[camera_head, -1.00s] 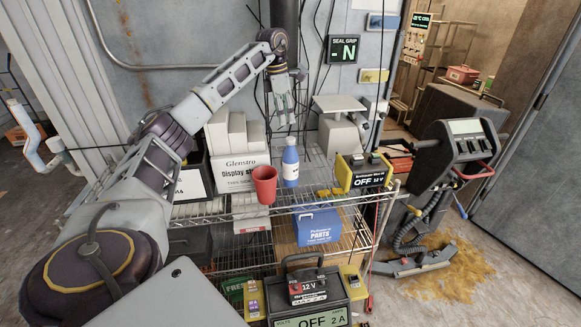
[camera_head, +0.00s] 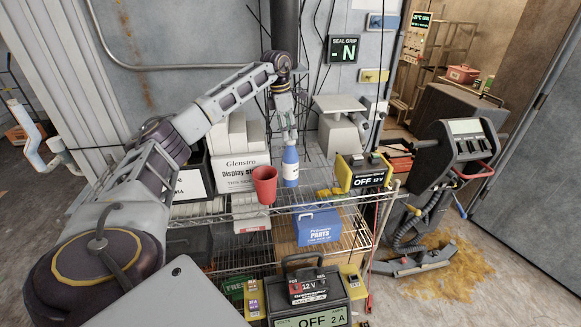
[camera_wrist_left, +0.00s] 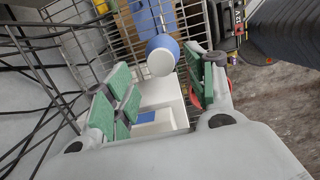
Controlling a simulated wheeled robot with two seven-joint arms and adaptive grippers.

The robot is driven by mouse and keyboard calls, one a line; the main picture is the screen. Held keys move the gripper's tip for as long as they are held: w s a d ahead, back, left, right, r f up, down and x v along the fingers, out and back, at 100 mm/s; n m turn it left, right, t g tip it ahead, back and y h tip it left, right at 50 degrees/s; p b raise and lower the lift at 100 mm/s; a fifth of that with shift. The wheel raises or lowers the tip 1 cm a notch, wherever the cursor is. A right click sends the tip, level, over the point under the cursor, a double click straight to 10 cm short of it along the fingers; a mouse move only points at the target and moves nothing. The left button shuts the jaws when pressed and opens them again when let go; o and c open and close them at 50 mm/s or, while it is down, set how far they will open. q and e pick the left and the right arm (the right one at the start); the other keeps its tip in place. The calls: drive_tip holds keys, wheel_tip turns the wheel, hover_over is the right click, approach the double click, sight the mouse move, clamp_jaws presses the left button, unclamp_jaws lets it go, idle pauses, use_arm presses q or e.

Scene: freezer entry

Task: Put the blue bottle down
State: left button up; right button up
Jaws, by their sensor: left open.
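The blue bottle (camera_head: 290,167) stands upright on the top wire shelf (camera_head: 316,190), right behind a red cup (camera_head: 265,184). Its white cap (camera_wrist_left: 161,62) and blue body show in the left wrist view, between and just beyond my green-padded fingers. My left gripper (camera_head: 289,133) is directly above the bottle, pointing down, with its fingers at about the height of the cap. It is open, and its pads (camera_wrist_left: 163,80) stand apart on either side of the cap. I cannot tell whether any finger touches it. My right gripper is not in view.
White boxes (camera_head: 239,172) stand left of the bottle, and a yellow-black battery unit (camera_head: 362,172) reading OFF stands right. A white scale-like device (camera_head: 338,125) is behind. A blue parts box (camera_head: 318,226) is on the shelf below. Black cables hang at the wall behind.

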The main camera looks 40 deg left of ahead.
sight(290, 138)
use_arm(q)
drive_tip(key=shift+w+d+f+p, duration=0.1)
drive_tip(key=shift+d+f+p, duration=0.1)
drive_tip(key=shift+f, duration=0.6)
drive_tip(key=shift+w+d+f+p, duration=0.1)
drive_tip(key=shift+w+f+p, duration=0.1)
drive_tip(key=shift+f, duration=0.6)
drive_tip(key=shift+w+d+f+p, duration=0.1)
drive_tip(key=shift+f+p, duration=0.1)
drive_tip(key=shift+f, duration=0.6)
clamp_jaws()
drive_tip(key=shift+r, duration=0.1)
